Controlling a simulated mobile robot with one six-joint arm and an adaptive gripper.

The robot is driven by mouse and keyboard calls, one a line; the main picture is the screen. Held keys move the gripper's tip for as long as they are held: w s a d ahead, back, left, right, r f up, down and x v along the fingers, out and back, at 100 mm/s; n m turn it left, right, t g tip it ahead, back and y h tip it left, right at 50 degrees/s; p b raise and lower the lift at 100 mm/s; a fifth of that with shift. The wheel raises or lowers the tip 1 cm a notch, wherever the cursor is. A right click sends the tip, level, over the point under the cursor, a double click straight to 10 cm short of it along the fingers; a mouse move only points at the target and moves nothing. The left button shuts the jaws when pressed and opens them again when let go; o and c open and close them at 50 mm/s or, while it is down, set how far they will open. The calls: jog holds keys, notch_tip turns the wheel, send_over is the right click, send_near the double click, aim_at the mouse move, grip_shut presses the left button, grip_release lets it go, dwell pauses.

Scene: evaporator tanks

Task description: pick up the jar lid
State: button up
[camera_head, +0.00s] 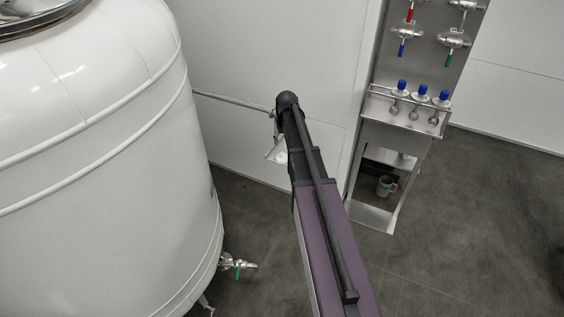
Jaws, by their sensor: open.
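I cannot make out a separate jar lid in this view. I cannot tell whether one of these caps is the jar lid. My gripper is not in view. A dark purple and black link crosses the middle of the picture and hides part of the wall and floor behind it.
A large white tank (100,150) fills the left, with a green-handled valve (238,264) low on its side. Red, blue and green-handled valves (403,35) are above the bottles. A mug (386,186) stands below the shelf.

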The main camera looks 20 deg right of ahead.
aim_at(283, 153)
jog(key=shift+w+f+b, duration=0.15)
jog(key=shift+f+b, duration=0.45)
jog(key=shift+f, duration=0.15)
jog(key=shift+w+f+b, duration=0.1)
jog(key=shift+f+b, duration=0.45)
jog(key=shift+f, duration=0.15)
jog(key=shift+w+f+b, duration=0.2)
jog(key=shift+f+b, duration=1.1)
jog(key=shift+w+f+b, duration=0.2)
jog(key=shift+f+b, duration=1.05)
jog(key=shift+f, duration=0.05)
jog(key=shift+c, duration=0.2)
jog(key=c, duration=0.9)
jog(key=shift+r, duration=0.15)
